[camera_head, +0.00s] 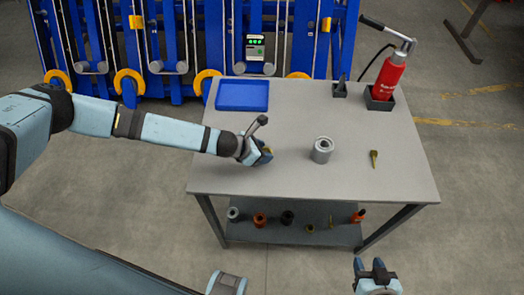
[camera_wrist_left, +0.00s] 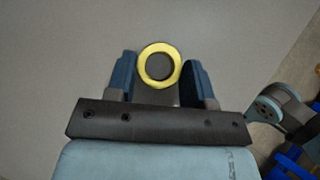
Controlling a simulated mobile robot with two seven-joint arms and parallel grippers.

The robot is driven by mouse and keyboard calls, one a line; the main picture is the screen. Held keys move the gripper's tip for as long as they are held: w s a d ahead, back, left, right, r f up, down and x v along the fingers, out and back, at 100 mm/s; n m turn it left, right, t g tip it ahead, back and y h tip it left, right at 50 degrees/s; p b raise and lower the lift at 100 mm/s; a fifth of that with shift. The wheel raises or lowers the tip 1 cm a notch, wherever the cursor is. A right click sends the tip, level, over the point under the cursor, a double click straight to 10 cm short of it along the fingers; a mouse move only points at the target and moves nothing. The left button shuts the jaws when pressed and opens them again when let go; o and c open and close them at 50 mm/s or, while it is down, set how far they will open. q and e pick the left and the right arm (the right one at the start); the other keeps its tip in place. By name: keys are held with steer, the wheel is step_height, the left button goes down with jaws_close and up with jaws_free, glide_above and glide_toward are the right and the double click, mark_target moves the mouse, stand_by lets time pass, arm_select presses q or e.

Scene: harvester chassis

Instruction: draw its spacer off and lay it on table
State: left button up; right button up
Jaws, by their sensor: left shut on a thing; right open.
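My left gripper (camera_head: 265,156) is over the left-middle part of the grey table (camera_head: 225,178). It is shut on a yellow ring (camera_wrist_left: 145,66), which looks like the spacer. In the left wrist view the ring sits between the two blue fingertips (camera_wrist_left: 160,75), with a dark round centre; I cannot tell whether that is a hole or a part inside. In the head view the ring is mostly hidden by the fingers, and its height above the table is unclear. My right gripper (camera_head: 377,270) is open and empty in front of the table.
A grey hollow cylinder (camera_head: 322,151) stands mid-table, with a small brass pin (camera_head: 374,158) to its right. Several parts lie on the lower shelf (camera_head: 270,236). The front tabletop is clear.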

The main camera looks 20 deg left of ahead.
arm_select(q)
steer(key=o, duration=1)
steer(key=shift+o, duration=0.2)
steer(key=p+v, duration=0.1)
steer(key=v, duration=1.3)
steer(key=shift+d+f, duration=0.1)
